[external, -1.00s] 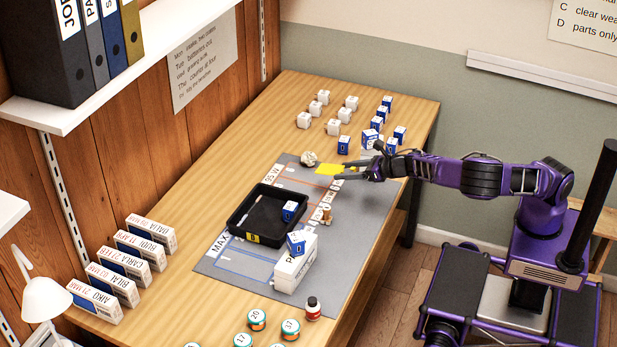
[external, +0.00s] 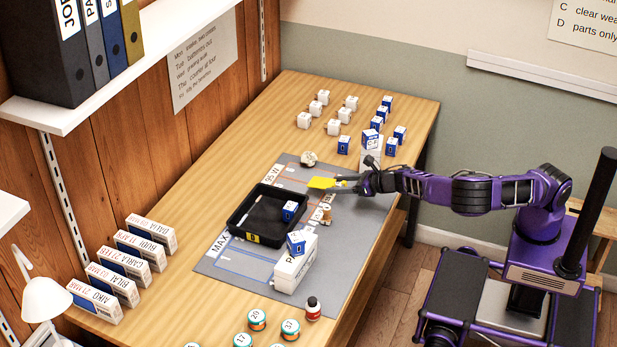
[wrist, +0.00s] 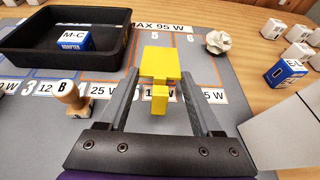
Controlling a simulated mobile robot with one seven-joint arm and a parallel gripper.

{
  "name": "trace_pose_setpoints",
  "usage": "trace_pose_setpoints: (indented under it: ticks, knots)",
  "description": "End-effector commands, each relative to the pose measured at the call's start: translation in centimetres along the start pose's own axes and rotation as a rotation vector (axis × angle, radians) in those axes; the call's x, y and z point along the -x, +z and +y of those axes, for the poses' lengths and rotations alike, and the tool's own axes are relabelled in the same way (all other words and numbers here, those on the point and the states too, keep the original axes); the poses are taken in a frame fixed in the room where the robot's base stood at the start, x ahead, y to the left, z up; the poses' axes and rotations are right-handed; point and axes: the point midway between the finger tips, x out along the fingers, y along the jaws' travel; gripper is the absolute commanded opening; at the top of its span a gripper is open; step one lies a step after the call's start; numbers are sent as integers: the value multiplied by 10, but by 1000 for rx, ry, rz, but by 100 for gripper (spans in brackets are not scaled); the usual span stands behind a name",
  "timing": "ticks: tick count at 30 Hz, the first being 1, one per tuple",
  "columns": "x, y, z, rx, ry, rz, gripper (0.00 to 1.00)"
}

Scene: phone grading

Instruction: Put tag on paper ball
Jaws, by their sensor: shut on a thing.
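My gripper (external: 345,185) is shut on a yellow tag (external: 321,183) and holds it above the grey mat. In the wrist view the tag (wrist: 160,68) sits between the two fingertips of my gripper (wrist: 160,88), with its flat part pointing away from me. The crumpled white paper ball (external: 308,159) lies at the far end of the mat. In the wrist view the paper ball (wrist: 219,41) is ahead and to the right of the tag, clear of it.
A black tray (external: 236,232) with a blue and white box (external: 289,211) stands on the mat (external: 350,225). A wooden stamp (wrist: 72,98) stands beside the tray. Several white and blue boxes stand beyond the ball. A white box (external: 295,264) stands nearer.

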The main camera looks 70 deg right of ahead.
Motion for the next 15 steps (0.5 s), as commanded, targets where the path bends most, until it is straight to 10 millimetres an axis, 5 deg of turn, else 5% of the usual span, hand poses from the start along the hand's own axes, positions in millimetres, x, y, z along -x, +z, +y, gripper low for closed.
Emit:
trace_pose_setpoints:
  ticks: [6, 15]
  knots:
    - [-13, -32, -1, 1, -2, 2, 14]
    - [-14, -34, 0, 0, 0, 1, 14]
